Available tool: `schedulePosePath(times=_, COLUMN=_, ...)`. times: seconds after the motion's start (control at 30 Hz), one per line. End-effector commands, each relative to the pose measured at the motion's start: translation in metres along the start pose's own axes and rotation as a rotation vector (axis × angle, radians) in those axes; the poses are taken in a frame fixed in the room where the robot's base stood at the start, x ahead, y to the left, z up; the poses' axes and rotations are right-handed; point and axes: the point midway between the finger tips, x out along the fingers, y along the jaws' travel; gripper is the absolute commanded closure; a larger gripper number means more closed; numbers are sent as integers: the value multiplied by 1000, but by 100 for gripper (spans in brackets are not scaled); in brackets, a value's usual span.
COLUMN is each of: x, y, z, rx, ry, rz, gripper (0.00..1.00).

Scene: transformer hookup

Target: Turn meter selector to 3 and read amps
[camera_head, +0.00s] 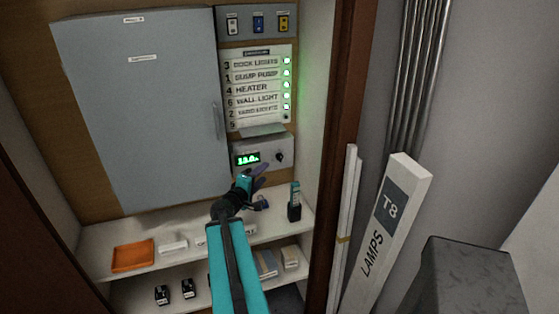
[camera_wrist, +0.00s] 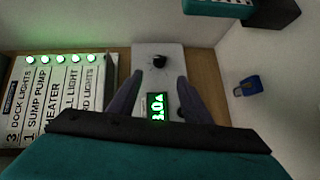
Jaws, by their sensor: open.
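The meter is a pale grey box with a black selector knob (camera_head: 279,157) at its right and a green lit display (camera_head: 247,158) at its left. The display seems to end in "3.0A", but its first digits are not clear. The knob's setting is too small to read. In the wrist view the knob (camera_wrist: 160,60) lies just beyond my fingertips, and the display (camera_wrist: 157,106) is partly hidden by my gripper. My gripper (camera_head: 263,171) is open and empty, just below and left of the knob, apparently apart from it.
A label board (camera_head: 257,88) above lists "3 DOCK LIGHTS" at its top, with several green lamps. A large grey cabinet door (camera_head: 140,110) stands left. The shelf below holds an orange tray (camera_head: 133,255), a blue padlock (camera_head: 262,204) and a black holder (camera_head: 294,211). A lamp box (camera_head: 385,230) leans outside right.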

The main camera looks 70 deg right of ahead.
Motion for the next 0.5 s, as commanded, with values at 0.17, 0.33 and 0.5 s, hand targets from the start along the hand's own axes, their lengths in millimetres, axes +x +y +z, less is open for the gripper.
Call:
schedulePosePath(times=0.17, x=1, y=-1, z=1, rx=1, ry=-1, rz=-1, gripper=56)
schedulePosePath(times=0.33, x=4, y=-2, z=2, rx=1, ry=-2, rz=-1, gripper=56)
schedulePosePath(times=0.5, x=8, y=-3, z=2, rx=1, ry=-2, rz=-2, gripper=56)
